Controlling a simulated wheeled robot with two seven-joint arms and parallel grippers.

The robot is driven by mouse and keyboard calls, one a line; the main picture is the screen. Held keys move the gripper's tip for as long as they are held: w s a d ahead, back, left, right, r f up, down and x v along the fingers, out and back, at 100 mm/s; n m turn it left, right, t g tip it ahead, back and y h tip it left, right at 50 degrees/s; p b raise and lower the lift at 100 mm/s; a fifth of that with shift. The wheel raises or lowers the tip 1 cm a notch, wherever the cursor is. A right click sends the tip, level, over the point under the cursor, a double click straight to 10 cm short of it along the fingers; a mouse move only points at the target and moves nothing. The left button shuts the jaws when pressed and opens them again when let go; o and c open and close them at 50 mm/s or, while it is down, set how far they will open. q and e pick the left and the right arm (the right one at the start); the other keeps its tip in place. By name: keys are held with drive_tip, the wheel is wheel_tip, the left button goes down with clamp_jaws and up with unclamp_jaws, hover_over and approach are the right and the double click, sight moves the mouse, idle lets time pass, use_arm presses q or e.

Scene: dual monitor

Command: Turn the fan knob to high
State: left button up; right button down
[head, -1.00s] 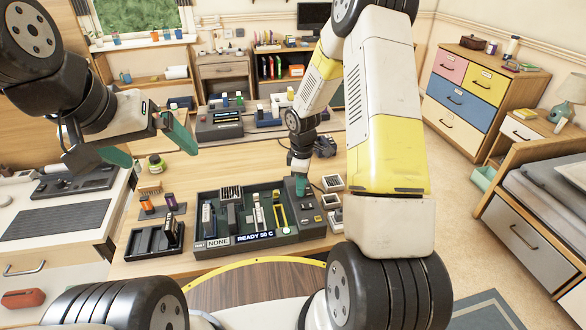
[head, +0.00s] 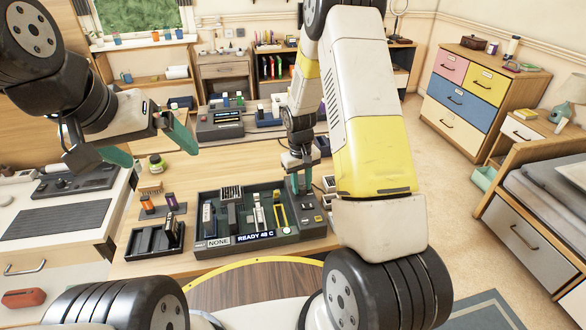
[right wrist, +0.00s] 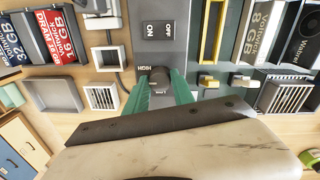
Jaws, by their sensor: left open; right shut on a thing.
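The fan knob (right wrist: 160,77) is a small dark round knob in the right wrist view, with a HIGH label beside it and a LOW label partly hidden by it. My right gripper (right wrist: 163,92) has its green fingers closed on either side of the knob. In the head view my right gripper (head: 301,184) points down at the right end of the dark console (head: 285,240), and the knob is hidden there. The console's display (head: 255,237) reads READY 48 C. My left gripper (head: 163,157) is open and empty above the left of the table.
An ON/OFF panel (right wrist: 158,30) lies beside the knob. Small grey bins (right wrist: 103,97) stand close to the right gripper.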

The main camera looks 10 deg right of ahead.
sight(300, 186)
drive_tip(key=m, duration=0.6)
drive_tip(key=shift+w, duration=0.1)
idle(0.5)
drive_tip(key=c, duration=1.1)
unclamp_jaws()
drive_tip(key=shift+a+r, duration=0.2)
drive_tip(key=shift+r, duration=3.7)
